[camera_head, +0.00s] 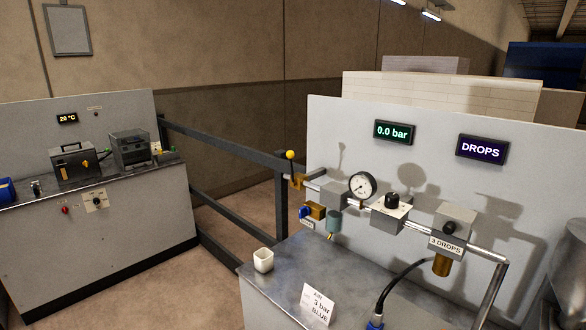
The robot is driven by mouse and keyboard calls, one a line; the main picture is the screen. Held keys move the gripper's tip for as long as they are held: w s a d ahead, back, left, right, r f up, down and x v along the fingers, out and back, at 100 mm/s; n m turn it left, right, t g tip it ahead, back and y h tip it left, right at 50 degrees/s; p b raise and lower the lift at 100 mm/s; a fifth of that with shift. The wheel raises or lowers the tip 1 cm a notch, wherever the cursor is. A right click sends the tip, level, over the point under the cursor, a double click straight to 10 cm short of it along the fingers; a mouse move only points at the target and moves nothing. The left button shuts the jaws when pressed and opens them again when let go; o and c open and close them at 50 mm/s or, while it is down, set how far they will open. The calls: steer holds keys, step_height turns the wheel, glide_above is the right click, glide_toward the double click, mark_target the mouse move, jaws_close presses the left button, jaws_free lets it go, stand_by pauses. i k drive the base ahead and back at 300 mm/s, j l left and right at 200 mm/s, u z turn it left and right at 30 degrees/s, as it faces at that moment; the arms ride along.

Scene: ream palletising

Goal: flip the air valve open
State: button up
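The air valve appears to be the brass valve body (297,182) at the left end of the pipe run. Its lever stands upright, crosswise to the pipe, with a yellow ball knob (290,155) on top. The green display (394,132) on the panel reads 0.0 bar. A round dial gauge (362,186) sits on the pipe right of the valve; its reading is too small to tell. My gripper is not in view.
Below the pipe, a metal bench (270,290) holds a white cup (263,260) and a card (318,305) reading 3 bar BLUE. A smaller brass fitting with a blue part (305,212) hangs below the valve. A dark railing (230,148) runs behind the valve.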

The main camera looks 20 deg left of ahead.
mark_target(291, 154)
steer(key=i+j, duration=0.1)
steer(key=j, duration=0.35)
steer(key=i+j, duration=0.15)
steer(key=j, duration=0.35)
steer(key=i+j, duration=0.1)
steer(key=j, duration=0.35)
steer(key=i+j, duration=0.15)
steer(key=j, duration=0.35)
steer(key=i+j, duration=0.1)
steer(key=j, duration=0.35)
steer(key=i+j+u, duration=0.1)
steer(key=j, duration=0.4)
steer(key=i+j, duration=0.2)
steer(key=j, duration=0.25)
steer(key=i+j, duration=0.15)
steer(key=j, duration=0.35)
